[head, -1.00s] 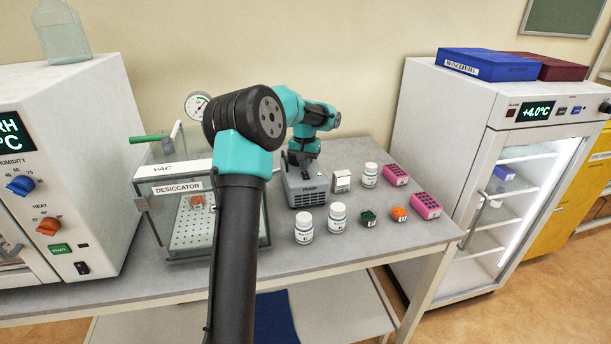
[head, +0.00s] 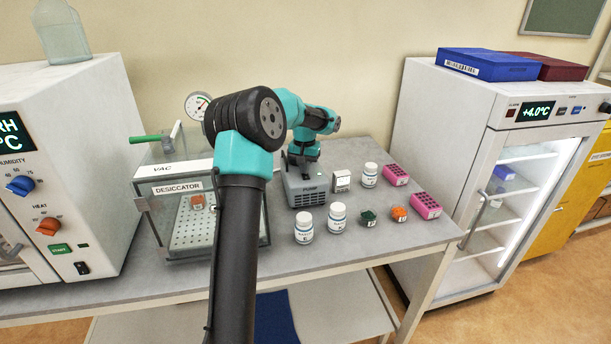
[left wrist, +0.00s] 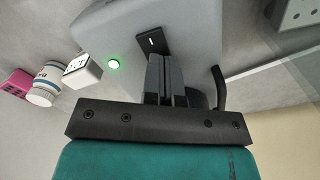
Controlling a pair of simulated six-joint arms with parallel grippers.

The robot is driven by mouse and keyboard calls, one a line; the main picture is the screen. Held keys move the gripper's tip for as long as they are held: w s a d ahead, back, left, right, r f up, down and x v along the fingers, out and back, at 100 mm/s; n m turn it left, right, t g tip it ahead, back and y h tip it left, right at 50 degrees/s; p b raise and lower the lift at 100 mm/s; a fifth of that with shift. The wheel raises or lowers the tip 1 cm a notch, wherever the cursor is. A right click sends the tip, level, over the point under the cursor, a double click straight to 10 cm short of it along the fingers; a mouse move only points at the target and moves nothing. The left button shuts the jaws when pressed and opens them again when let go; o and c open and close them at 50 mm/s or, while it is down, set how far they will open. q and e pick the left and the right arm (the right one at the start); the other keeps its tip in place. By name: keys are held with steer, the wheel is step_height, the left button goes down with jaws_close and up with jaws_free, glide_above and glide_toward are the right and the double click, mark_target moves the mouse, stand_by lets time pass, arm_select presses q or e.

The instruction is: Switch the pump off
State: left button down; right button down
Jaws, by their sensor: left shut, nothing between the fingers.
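The pump (head: 308,192) is a grey box on the bench, right of the desiccator. In the left wrist view its pale top (left wrist: 200,35) fills the upper middle. A black rocker switch (left wrist: 152,41) with a white mark sits on that top. A round green lamp (left wrist: 113,63) beside it is lit. My left gripper (head: 302,166) points down over the pump. Its fingers (left wrist: 163,62) are together and empty, their tips right at the near end of the switch. I cannot tell whether they touch it. My right gripper is in neither view.
The clear desiccator (head: 170,170) stands left of the pump, under my left arm. The bench front is clear.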

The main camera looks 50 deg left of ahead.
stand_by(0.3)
arm_select(q)
steer(key=shift+r, duration=3.4)
